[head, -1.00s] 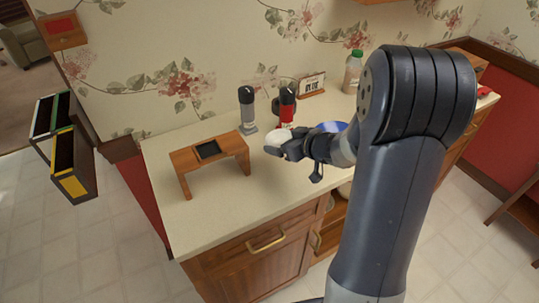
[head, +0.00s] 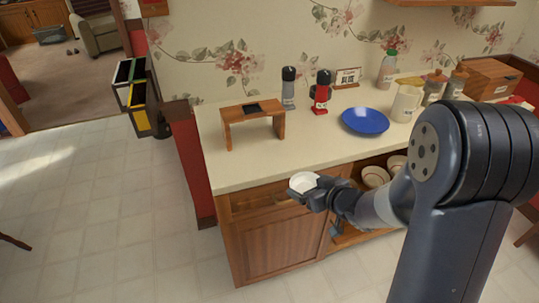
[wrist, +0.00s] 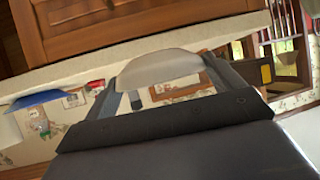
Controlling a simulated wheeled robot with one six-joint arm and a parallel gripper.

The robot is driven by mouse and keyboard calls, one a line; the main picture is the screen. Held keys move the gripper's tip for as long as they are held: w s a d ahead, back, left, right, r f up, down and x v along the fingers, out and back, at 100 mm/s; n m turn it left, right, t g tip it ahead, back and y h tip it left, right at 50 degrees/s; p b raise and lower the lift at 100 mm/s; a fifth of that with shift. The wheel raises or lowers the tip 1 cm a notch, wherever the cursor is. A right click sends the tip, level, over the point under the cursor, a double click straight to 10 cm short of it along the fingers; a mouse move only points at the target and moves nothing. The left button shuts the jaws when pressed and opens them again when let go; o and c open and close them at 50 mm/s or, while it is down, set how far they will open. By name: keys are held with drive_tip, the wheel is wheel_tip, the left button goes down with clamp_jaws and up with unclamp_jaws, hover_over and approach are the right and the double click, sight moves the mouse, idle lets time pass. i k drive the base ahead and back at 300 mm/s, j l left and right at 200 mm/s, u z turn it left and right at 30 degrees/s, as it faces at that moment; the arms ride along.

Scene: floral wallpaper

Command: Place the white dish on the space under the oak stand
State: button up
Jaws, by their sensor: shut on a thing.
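The white dish (head: 303,182) is a small round bowl, held by my gripper (head: 312,190) in front of the counter's front edge. In the wrist view the dish (wrist: 158,68) sits between the two fingers of my gripper (wrist: 160,85), which are shut on it. The oak stand (head: 252,112) is a small wooden bench on the left part of the counter, with a dark square inset on top. The space under the oak stand (head: 256,131) shows as bare counter between its two legs. My gripper is apart from the stand, in front and to its right.
A blue plate (head: 365,120) lies to the right, near a cream jug (head: 406,103). An open shelf below holds bowls (head: 375,176). The counter (head: 275,159) before the stand is clear.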

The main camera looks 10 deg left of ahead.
sight(254, 139)
drive_tip(key=i+j, duration=0.15)
drive_tip(key=j, duration=0.2)
drive_tip(key=i+j, duration=0.2)
drive_tip(key=j, duration=0.2)
drive_tip(key=i+j+z, duration=0.1)
drive_tip(key=j, duration=0.25)
drive_tip(key=i+j, duration=0.25)
drive_tip(key=j, duration=0.15)
